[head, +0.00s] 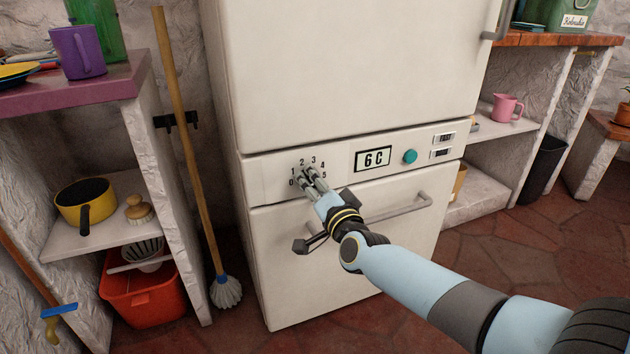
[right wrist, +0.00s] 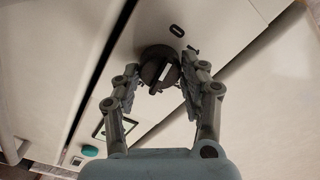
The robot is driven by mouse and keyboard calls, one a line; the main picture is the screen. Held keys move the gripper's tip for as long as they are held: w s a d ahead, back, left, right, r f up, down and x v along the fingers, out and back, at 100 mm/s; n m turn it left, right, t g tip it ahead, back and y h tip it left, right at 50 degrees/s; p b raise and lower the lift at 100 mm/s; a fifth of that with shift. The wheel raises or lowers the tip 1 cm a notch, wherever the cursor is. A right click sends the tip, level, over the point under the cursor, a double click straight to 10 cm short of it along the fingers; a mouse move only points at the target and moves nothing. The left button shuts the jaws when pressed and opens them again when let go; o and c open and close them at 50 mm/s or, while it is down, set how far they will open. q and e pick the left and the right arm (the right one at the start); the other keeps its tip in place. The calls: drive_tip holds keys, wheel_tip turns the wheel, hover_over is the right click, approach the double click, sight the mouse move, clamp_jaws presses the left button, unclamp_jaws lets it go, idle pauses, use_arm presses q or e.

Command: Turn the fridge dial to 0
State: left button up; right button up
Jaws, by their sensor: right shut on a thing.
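The fridge (head: 345,75) is white, with a dial panel between its upper and lower doors. The dial is mostly hidden behind my right gripper (head: 309,174) in the head view, with printed numbers 0 to 5 around it. In the right wrist view the dial (right wrist: 152,70) is dark and round with a pale raised bar. My right gripper's fingers (right wrist: 161,90) sit on both sides of it, shut on it. I cannot tell which number the dial points to. The display (head: 373,159) reads "6 C". My left gripper is not in view.
A teal button (head: 409,157) and two small labelled switches (head: 443,146) are right of the display.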

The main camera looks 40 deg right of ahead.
drive_tip(key=shift+f, duration=0.15)
drive_tip(key=o, duration=1.2)
drive_tip(key=v, duration=1.2)
drive_tip(key=shift+s, duration=0.1)
